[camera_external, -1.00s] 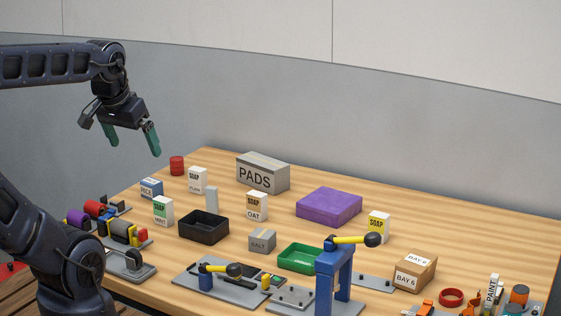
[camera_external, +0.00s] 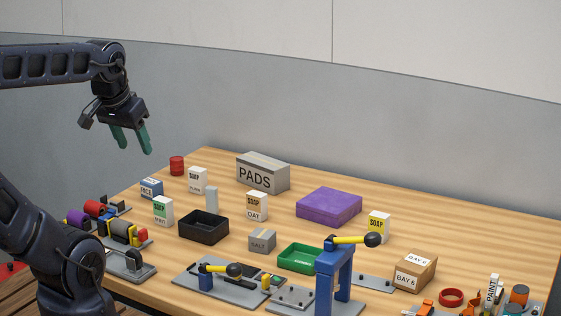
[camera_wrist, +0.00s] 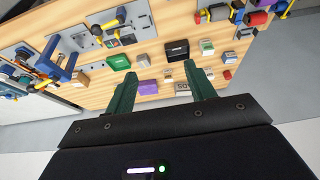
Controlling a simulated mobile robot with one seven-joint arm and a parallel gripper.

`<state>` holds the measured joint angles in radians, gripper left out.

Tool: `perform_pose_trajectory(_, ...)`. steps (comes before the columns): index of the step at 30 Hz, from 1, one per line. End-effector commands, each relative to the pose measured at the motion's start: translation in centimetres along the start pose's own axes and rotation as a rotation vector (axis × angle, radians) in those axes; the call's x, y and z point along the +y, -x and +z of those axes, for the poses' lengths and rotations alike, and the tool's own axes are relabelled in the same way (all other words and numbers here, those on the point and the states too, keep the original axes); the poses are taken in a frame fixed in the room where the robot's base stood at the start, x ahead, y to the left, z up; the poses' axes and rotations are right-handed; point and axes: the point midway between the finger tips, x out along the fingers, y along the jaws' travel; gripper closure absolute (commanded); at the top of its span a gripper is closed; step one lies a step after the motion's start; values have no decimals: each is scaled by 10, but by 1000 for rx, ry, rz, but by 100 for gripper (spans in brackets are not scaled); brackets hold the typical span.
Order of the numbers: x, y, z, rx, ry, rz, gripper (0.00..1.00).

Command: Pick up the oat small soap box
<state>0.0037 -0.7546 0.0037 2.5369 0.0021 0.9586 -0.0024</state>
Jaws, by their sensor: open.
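The oat soap box (camera_external: 257,206) is a small upright white and tan carton marked SOAP and OAT. It stands near the middle of the table, in front of the grey PADS box (camera_external: 262,176). My gripper (camera_external: 134,149) has green fingers, spread and empty, pointing down. It hangs high above the table's back left, well left of the oat box. In the wrist view my gripper's fingers (camera_wrist: 160,72) frame the distant table; the oat box is too small to read there.
Other soap boxes include a mint one (camera_external: 163,211), a white one (camera_external: 197,180) and a yellow one (camera_external: 379,227). A grey post (camera_external: 212,198), black tray (camera_external: 204,228), salt box (camera_external: 262,240) and purple box (camera_external: 329,207) surround the oat box. The back right tabletop is clear.

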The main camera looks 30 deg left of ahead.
Motion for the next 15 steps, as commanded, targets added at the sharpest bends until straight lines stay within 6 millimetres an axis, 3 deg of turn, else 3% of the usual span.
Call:
perform_pose_trajectory(8, 0, -1, -8, -8, 25, 3, 45)
perform_pose_trajectory(15, 1, -12, -55, -53, 178, 11, 45)
